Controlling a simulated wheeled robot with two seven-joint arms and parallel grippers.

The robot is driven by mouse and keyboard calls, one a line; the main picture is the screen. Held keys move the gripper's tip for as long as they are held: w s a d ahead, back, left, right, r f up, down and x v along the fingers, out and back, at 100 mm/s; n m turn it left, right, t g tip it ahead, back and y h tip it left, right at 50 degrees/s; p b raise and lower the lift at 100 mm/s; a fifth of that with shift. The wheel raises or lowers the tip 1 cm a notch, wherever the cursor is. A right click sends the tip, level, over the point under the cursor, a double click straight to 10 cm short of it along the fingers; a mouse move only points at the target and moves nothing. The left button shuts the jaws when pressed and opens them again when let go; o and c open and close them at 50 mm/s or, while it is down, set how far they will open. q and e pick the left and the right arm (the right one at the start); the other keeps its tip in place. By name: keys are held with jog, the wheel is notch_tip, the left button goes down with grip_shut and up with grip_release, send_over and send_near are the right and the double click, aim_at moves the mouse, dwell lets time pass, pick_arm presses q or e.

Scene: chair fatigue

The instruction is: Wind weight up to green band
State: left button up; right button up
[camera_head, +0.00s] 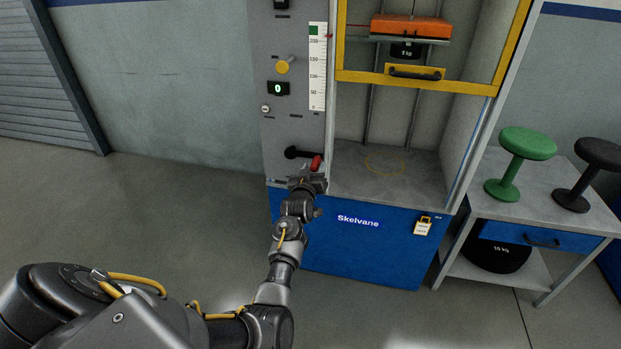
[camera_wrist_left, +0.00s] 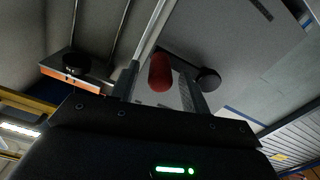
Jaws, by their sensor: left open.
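An orange carriage (camera_head: 410,27) with a black weight (camera_head: 405,50) under it hangs high behind the yellow-framed guard; the orange block also shows in the left wrist view (camera_wrist_left: 73,78). A vertical scale (camera_head: 317,75) has its green band (camera_head: 314,30) near the top. A black crank (camera_head: 292,153) with a red grip (camera_head: 316,163) sits low on the grey panel. My left gripper (camera_head: 309,178) is at the crank, open. In the left wrist view, the red grip (camera_wrist_left: 160,73) shows between its two fingers; contact cannot be told. My right gripper is out of view.
A yellow knob (camera_head: 283,67) and a display reading 0 (camera_head: 278,88) are above the crank. A side table (camera_head: 530,206) at right holds green and black stools. Floor at left is clear.

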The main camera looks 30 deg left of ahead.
pick_arm(q)
jog(key=v, duration=0.6)
jog(key=shift+s+d, duration=0.2)
jog(key=shift+s, duration=0.15)
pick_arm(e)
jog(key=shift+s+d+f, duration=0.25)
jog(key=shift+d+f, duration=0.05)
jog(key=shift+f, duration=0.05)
